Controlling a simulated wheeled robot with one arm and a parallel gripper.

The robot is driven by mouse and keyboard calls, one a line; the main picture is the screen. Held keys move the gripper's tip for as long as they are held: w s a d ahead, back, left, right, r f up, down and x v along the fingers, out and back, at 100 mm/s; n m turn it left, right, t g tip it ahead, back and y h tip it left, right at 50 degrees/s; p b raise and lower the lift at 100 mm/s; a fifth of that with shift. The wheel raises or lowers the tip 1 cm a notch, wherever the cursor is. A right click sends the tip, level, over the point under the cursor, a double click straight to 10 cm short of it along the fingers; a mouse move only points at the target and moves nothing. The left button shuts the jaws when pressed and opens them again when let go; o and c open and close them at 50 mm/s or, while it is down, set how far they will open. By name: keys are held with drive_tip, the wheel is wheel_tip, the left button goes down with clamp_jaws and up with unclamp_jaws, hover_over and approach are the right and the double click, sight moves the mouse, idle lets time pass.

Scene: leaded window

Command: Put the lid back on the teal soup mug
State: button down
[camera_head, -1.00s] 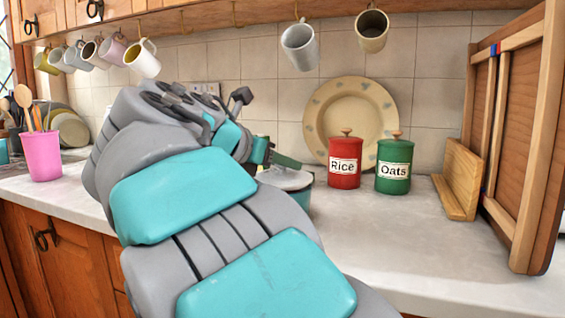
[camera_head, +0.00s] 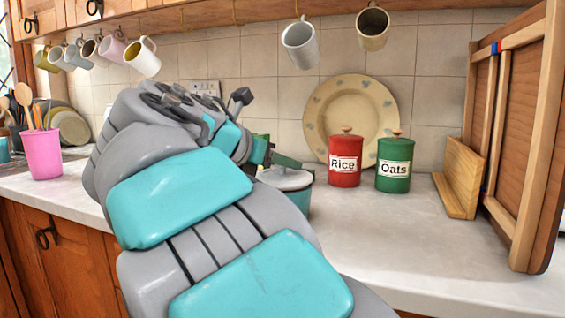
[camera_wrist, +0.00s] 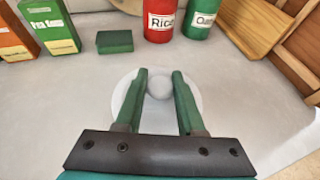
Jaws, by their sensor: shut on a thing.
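The teal soup mug (camera_head: 302,196) stands on the counter, partly hidden behind my arm in the head view. The pale grey lid (camera_head: 286,180) is at the mug's top; I cannot tell if it is fully seated or slightly above the rim. My gripper (camera_wrist: 159,76) has green fingers shut on the round knob of the lid (camera_wrist: 197,100) in the wrist view. The lid hides the mug there. In the head view only part of the gripper (camera_head: 286,161) shows above the lid.
A red Rice canister (camera_head: 345,160) and a green Oats canister (camera_head: 394,165) stand behind to the right. A green block (camera_wrist: 115,41) and cartons (camera_wrist: 50,27) are behind to the left. A wooden board (camera_head: 461,178) stands at right. The front right counter is clear.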

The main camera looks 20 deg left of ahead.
unclamp_jaws()
idle(0.7)
drive_tip(key=shift+r, duration=2.3)
drive_tip(key=shift+a+r, duration=0.1)
drive_tip(key=shift+r, duration=1.05)
clamp_jaws()
